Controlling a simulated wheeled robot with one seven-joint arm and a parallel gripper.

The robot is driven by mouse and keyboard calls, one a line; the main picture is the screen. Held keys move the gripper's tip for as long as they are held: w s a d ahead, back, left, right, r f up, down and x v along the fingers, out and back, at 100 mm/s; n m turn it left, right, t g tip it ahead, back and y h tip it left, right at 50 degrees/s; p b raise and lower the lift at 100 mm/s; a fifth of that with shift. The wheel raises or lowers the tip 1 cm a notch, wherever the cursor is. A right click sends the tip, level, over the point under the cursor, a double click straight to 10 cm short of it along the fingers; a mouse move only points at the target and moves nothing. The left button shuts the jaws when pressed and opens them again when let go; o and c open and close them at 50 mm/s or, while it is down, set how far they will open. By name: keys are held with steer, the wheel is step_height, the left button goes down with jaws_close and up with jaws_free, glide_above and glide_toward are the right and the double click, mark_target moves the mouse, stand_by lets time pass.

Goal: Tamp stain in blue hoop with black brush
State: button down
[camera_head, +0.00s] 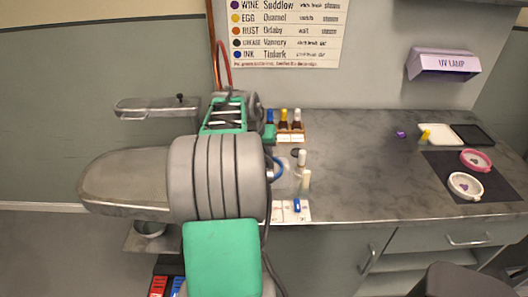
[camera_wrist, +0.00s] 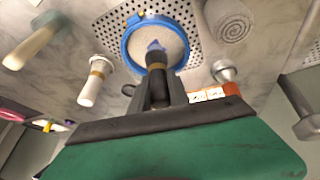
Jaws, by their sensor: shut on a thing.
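The blue hoop (camera_wrist: 127,48) lies on a perforated metal plate in the wrist view, with pale cloth stretched inside it. A blue-purple stain (camera_wrist: 154,45) shows near the middle of the cloth. My gripper (camera_wrist: 158,100) is shut on the black brush (camera_wrist: 157,82), which has a tan band and a dark tip. The brush tip overlaps the lower edge of the stain in this view; I cannot tell whether it touches the cloth. In the head view only a piece of the blue hoop (camera_head: 279,167) shows beside my arm, which hides the gripper and brush.
A white brush with a tan band (camera_wrist: 95,82) stands left of the hoop. A rolled towel (camera_wrist: 232,20) and a metal knob (camera_wrist: 223,72) are to its right. A bottle rack (camera_head: 291,138) stands behind. Two hoops lie on a dark mat (camera_head: 440,168) at right; the middle counter is clear.

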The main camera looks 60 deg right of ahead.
steer(key=shift+f+b, duration=0.75)
steer(key=shift+f, duration=0.3)
steer(key=shift+r+p, duration=0.7)
steer(key=shift+r, duration=0.3)
steer(key=shift+r, duration=0.1)
steer(key=shift+r+p, duration=2)
steer(key=shift+r, duration=0.9)
